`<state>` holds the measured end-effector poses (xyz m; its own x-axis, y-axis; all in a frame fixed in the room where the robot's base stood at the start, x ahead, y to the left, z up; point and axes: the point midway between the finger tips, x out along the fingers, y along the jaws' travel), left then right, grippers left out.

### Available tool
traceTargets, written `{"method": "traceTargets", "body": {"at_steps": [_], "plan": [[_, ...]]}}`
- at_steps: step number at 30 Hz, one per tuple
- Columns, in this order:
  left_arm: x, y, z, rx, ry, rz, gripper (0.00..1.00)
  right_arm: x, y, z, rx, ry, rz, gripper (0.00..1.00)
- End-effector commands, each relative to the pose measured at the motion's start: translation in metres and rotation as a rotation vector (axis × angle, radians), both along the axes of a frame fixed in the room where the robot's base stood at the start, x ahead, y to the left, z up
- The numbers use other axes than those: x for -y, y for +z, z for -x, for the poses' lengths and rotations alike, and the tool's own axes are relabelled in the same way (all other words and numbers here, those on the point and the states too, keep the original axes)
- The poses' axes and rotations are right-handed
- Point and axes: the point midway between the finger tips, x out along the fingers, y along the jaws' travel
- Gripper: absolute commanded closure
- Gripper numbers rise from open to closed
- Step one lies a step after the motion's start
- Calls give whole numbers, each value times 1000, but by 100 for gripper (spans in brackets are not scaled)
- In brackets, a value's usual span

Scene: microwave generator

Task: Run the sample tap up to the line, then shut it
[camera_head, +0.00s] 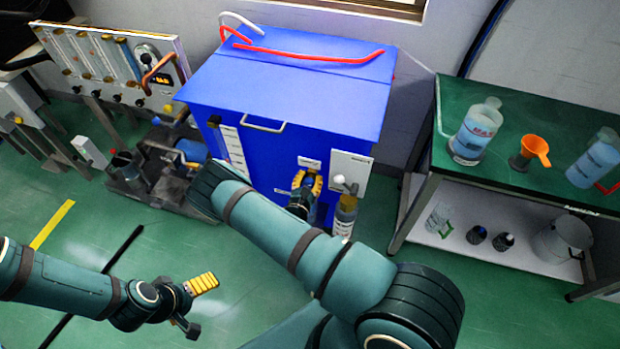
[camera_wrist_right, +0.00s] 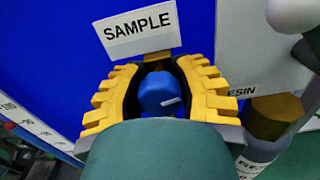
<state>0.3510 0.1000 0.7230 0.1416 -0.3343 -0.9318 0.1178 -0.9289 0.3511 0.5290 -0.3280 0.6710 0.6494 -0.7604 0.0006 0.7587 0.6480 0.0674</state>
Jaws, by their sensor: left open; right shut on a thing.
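The sample tap (camera_wrist_right: 158,93) has a blue handle and sits under a white label reading SAMPLE (camera_wrist_right: 138,29) on the front of the blue cabinet (camera_head: 285,90). My right gripper (camera_head: 305,186) is shut on the tap handle; its yellow pads stand on either side of the handle in the right wrist view (camera_wrist_right: 160,95). My left gripper (camera_head: 202,284) is open and empty, low over the green floor at the left. The tap's outlet, any vessel under it and any fill line are hidden behind my right gripper and arm.
A resin bottle (camera_head: 344,216) stands beside the tap under a white panel (camera_head: 350,170). A green-topped bench (camera_head: 540,125) at the right holds bottles and an orange funnel (camera_head: 535,149). A gauge panel (camera_head: 110,60) and pump stand at the left.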

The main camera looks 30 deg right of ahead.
Motion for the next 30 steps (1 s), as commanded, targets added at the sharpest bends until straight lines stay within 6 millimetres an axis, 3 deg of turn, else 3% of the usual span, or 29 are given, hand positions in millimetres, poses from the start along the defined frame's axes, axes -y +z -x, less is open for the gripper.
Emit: {"method": "traceTargets", "body": {"at_steps": [2, 3, 6, 19, 30], "plan": [[0, 0, 0, 0, 0, 0, 3, -1, -1, 1, -2, 0, -2, 100], [0, 0, 0, 0, 0, 0, 3, -1, -1, 1, -2, 0, -2, 63], [0, 0, 0, 0, 0, 0, 3, -1, -1, 1, -1, 0, -3, 35], [0, 0, 0, 0, 0, 0, 3, -8, -1, 6, -1, 0, -3, 35], [0, 0, 0, 0, 0, 0, 3, -61, -1, 51, -3, 3, -2, 35]]}}
